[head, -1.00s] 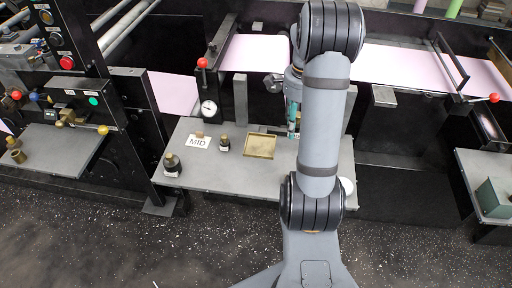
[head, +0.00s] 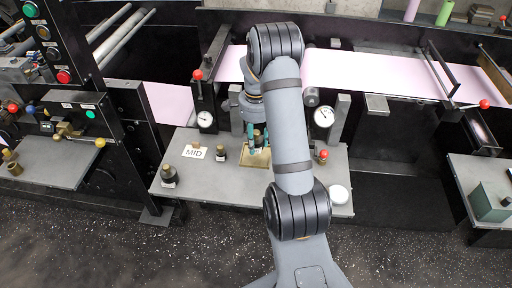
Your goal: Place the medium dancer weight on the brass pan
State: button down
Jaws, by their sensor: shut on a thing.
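The brass pan (head: 262,162) is a shallow square tray on the grey bench, partly hidden by my gripper and arm. My gripper (head: 259,145), with teal fingers, is over the pan and shut on a dark weight (head: 258,137), taken as the medium dancer weight. The weight looks upright; I cannot tell whether it touches the pan. A larger dark weight with a brass top (head: 168,176) stands at the bench's left front. A smaller one (head: 219,154) stands just left of the pan. A white card reading MID (head: 194,152) lies between them.
A dial gauge (head: 205,119) stands behind the bench at left, another (head: 324,117) at right. A red-knobbed part (head: 323,156) and a white round dish (head: 339,195) are right of my arm. Pink web (head: 360,72) runs behind.

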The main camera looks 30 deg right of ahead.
aim_at(256, 132)
jog(key=shift+f, duration=1.85)
jog(key=shift+f, duration=0.15)
jog(key=c, duration=1.1)
grip_release()
notch_tip(256, 132, up, 12)
jog(key=shift+s+r, duration=0.1)
jog(key=shift+r, duration=0.05)
